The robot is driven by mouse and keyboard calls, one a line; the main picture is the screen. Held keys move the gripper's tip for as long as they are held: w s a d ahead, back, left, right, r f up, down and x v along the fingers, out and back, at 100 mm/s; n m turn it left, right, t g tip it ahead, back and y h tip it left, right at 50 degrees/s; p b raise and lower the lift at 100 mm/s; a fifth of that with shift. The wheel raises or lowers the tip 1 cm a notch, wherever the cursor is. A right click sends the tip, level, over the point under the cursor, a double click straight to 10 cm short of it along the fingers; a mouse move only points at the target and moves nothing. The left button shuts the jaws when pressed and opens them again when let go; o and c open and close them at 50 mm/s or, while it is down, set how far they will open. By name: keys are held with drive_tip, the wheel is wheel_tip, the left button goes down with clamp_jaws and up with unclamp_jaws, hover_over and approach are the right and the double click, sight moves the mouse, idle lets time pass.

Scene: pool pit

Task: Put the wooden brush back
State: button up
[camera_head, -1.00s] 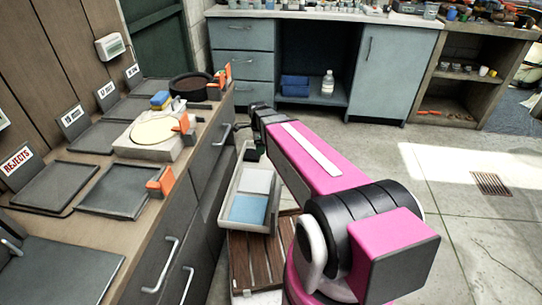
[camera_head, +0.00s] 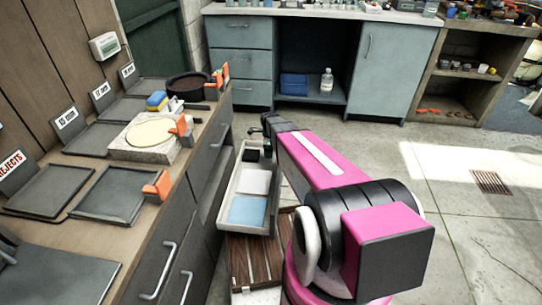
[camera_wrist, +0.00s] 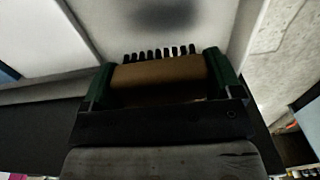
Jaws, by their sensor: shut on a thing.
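The wooden brush (camera_wrist: 160,76) is a brown block with a row of black bristles along its far edge in the wrist view. My gripper (camera_wrist: 160,66) is shut on it, with a green finger at each end of the block. In the head view my gripper (camera_head: 262,130) is at the far end of a long, pale open drawer or tray (camera_head: 223,205). A pale surface lies beyond the bristles in the wrist view; I cannot tell whether the brush touches it. The brush is not clear in the head view.
The drawer holds a white pad (camera_head: 256,181), a blue pad (camera_head: 247,210) and a dark block (camera_head: 250,155). A slatted wooden crate (camera_head: 240,262) is in front of it.

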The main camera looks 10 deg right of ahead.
drive_tip(key=shift+w+d+f, duration=0.35)
drive_tip(key=shift+f, duration=1.95)
drive_tip(key=shift+f, duration=0.15)
drive_tip(key=o, duration=0.7)
wheel_tip(320, 180, up, 12)
drive_tip(key=shift+r, duration=0.2)
